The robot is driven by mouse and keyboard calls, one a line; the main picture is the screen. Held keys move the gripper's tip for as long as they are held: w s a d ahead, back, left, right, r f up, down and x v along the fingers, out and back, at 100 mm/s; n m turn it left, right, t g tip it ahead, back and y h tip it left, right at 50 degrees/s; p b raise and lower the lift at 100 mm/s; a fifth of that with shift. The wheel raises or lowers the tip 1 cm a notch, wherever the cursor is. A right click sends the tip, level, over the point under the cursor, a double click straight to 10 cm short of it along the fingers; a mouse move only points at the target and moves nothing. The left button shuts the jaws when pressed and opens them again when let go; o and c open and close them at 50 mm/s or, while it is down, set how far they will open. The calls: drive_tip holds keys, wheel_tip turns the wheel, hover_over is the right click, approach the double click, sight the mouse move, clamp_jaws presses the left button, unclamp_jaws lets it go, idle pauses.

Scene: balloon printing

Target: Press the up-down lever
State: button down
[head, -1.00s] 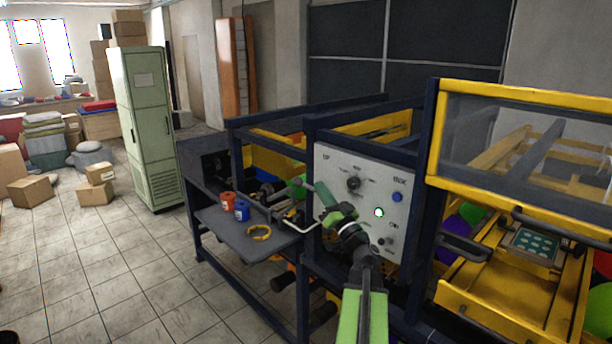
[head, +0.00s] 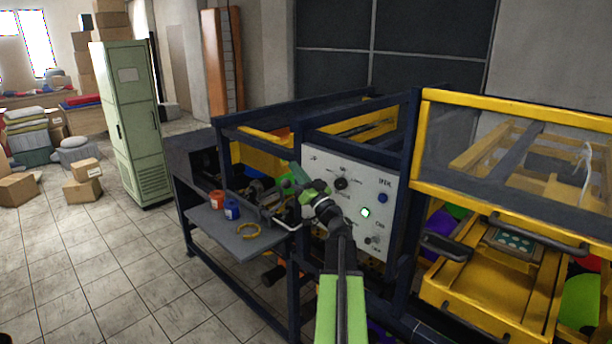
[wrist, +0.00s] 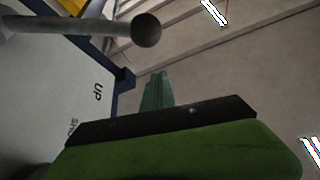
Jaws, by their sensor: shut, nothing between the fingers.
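The control panel (head: 338,230) is a white plate with knobs, a blue button and a lit green button. In the wrist view, a grey rod with a dark ball end (wrist: 146,30) sticks out near the panel's "UP" label (wrist: 98,92); it looks like the up-down lever. A pale bent rod (head: 284,223) at the panel's left side in the head view may be the same lever. My gripper (head: 295,174) is at the panel's upper left and is shut and empty. Its green fingers (wrist: 157,92) show below the ball, apart from it in the picture. Depth is unclear.
A yellow-framed clear cover (head: 510,150) stands at right.

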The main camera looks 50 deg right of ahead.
sight(291, 185)
drive_tip(key=f+b, duration=0.2)
drive_tip(key=b, duration=0.1)
drive_tip(key=f+b, duration=0.1)
drive_tip(key=f, duration=0.1)
drive_tip(key=shift+w+a, duration=0.4)
drive_tip(key=shift+d, duration=0.1)
drive_tip(key=shift+a+f+n+y+b, duration=0.5)
drive_tip(key=shift+f+n+b, duration=0.15)
drive_tip(key=shift+b, duration=0.3)
wheel_tip(291, 185, down, 16)
drive_tip(key=a+n+g+y+b, duration=0.1)
drive_tip(key=n+g+y+b, duration=0.2)
drive_tip(key=n+y+b, duration=0.7)
drive_tip(key=shift+f+n+y+b, duration=0.25)
drive_tip(key=shift+n+b, duration=0.85)
drive_tip(key=shift+n, duration=3.45)
